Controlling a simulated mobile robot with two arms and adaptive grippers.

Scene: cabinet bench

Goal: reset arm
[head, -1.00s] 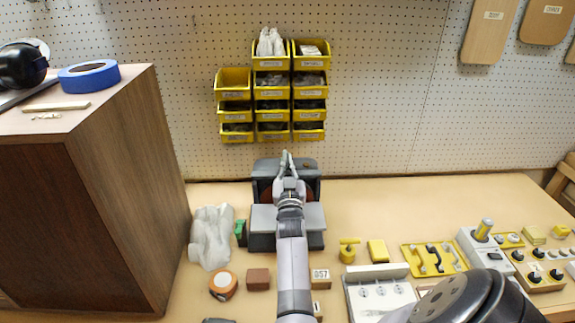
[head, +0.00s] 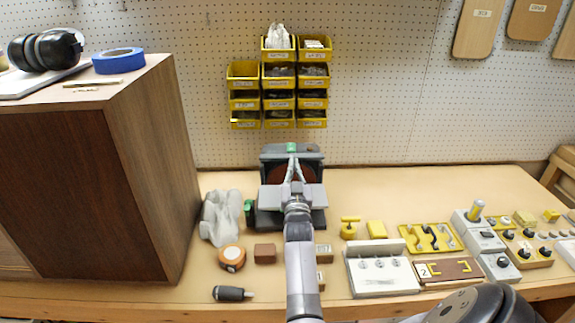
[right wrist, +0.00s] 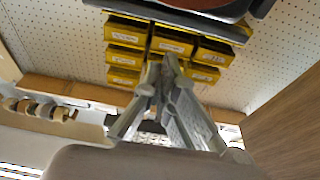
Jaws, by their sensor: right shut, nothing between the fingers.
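My right gripper (head: 292,160) is shut and empty. In the head view its fingertips point up in front of the dark grey bench machine (head: 313,212), and my grey arm hides the machine's middle. In the right wrist view the closed fingers (right wrist: 168,62) meet at their tips below the yellow bins (right wrist: 173,40), with nothing between them. A small green piece (head: 292,147) shows at the top of the machine, just above the fingertips; I cannot tell whether they touch. My left gripper is not in view.
A brown cabinet (head: 155,170) stands at the left with earmuffs (head: 45,50) and blue tape (head: 118,60) on top. The back right of the bench is clear.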

